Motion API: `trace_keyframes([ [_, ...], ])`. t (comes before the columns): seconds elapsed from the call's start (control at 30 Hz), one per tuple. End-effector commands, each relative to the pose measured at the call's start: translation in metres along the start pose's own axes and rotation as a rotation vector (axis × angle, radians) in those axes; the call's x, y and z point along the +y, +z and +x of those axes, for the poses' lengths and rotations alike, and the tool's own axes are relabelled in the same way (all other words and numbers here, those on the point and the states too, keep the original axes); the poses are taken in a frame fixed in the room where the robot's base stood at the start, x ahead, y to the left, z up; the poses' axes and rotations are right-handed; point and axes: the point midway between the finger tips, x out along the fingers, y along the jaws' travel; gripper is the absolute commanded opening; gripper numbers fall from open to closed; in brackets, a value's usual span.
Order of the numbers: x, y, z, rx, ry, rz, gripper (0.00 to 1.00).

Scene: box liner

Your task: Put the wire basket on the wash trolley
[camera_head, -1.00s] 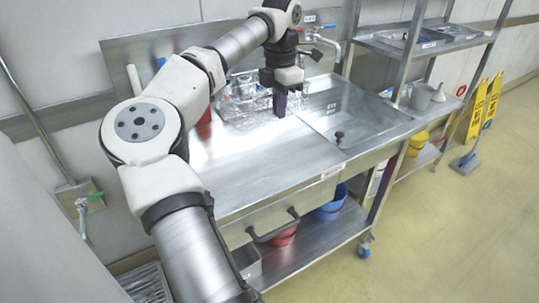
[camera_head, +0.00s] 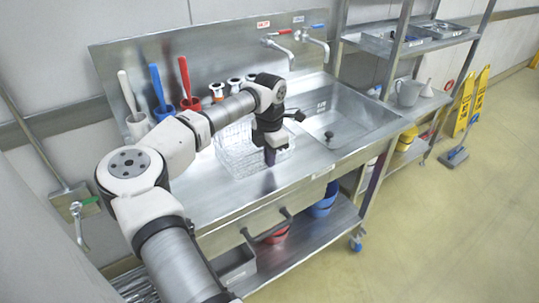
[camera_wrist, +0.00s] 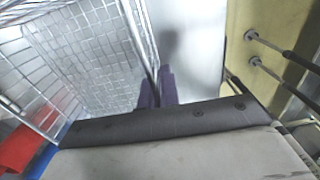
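The wire basket (camera_head: 232,158), a clear silvery mesh box, is over the steel counter (camera_head: 205,195) left of the sink bowl. I cannot tell whether it touches the counter. My gripper (camera_head: 270,156) points down at the basket's right side. In the wrist view the basket's mesh (camera_wrist: 75,65) fills the left, and its rim wires run down to the purple fingertips (camera_wrist: 157,90). The fingers are close together with the rim between them. I cannot pick out a separate wash trolley in these views.
Red, blue and white holders with brushes (camera_head: 187,85) and small cups (camera_head: 233,86) stand at the back. Taps (camera_head: 295,40) hang over the sink bowl (camera_head: 345,115). A rack (camera_head: 405,50) stands right; yellow signs (camera_head: 470,100) stand on open floor.

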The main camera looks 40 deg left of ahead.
Motion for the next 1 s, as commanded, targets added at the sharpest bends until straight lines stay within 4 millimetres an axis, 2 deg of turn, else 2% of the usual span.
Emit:
trace_keyframes([
  [0.27,0.0,0.0,0.004,0.0,0.001,0.0,0.0],
  [0.3,0.0,0.0,0.003,0.0,0.0,0.0,0.09],
  [0.43,0.0,0.0,0.003,0.0,0.0,0.0,0.25],
  [0.67,0.0,0.0,0.003,0.0,0.0,0.0,0.25],
  [0.83,0.001,0.0,-0.005,0.0,0.002,-0.001,0.25],
  [1.0,0.001,0.0,-0.035,0.0,0.004,-0.002,0.25],
])
